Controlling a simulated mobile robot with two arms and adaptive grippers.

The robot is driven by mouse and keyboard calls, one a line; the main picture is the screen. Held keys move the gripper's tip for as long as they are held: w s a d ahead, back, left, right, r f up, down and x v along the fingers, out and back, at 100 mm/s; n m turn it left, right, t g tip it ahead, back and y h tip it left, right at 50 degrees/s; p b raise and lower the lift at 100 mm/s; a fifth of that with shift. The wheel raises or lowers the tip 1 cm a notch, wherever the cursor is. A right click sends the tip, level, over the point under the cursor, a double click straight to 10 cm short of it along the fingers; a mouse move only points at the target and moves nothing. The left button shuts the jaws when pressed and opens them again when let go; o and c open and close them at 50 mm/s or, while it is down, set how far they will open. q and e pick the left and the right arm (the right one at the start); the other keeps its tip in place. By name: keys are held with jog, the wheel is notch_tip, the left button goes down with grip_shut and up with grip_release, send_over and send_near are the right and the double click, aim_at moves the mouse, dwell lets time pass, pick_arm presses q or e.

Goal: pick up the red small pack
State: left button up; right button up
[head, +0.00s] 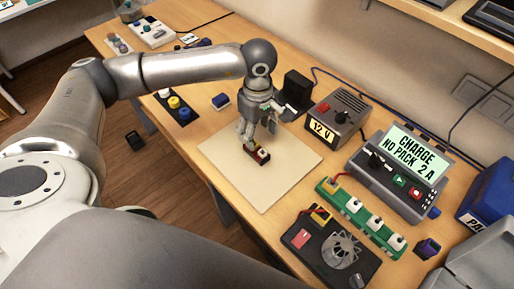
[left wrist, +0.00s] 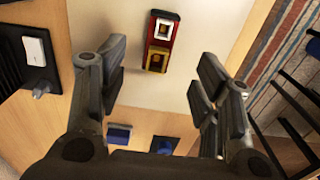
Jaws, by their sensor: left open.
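The red small pack (head: 260,155) lies on the cream mat (head: 285,170), just below my left gripper (head: 256,136) in the head view. The gripper's fingers partly hide it there. In the left wrist view the pack (left wrist: 163,36) shows a red body, a pale square on top and a yellow part at its near end. My left gripper (left wrist: 160,88) is open and empty in that view, with the pack beyond and between its fingertips, apart from them. My right gripper is not in view.
A 12 V supply (head: 338,115) and a charger (head: 405,165) reading "CHARGE NO PACK 2 A" stand to the right. A green strip (head: 362,221) and a black board (head: 333,255) lie nearer. A dark block (head: 296,90) stands behind the gripper. The mat around the pack is clear.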

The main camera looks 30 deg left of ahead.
aim_at(256, 146)
pick_arm(q)
notch_tip(256, 146, down, 3)
jog(key=shift+r+p, duration=0.2)
jog(key=shift+p, duration=0.1)
jog(key=shift+f, duration=0.25)
jog(key=f+p, duration=0.1)
jog(key=f, duration=0.1)
jog(key=f+p, duration=0.1)
jog(key=f, duration=0.1)
jog(key=shift+a+f+p, duration=0.1)
jog(key=shift+a+p, duration=0.15)
jog(key=shift+p, duration=0.1)
jog(key=shift+w+f, duration=0.1)
jog(key=shift+f, duration=0.15)
jog(key=c, duration=1.2)
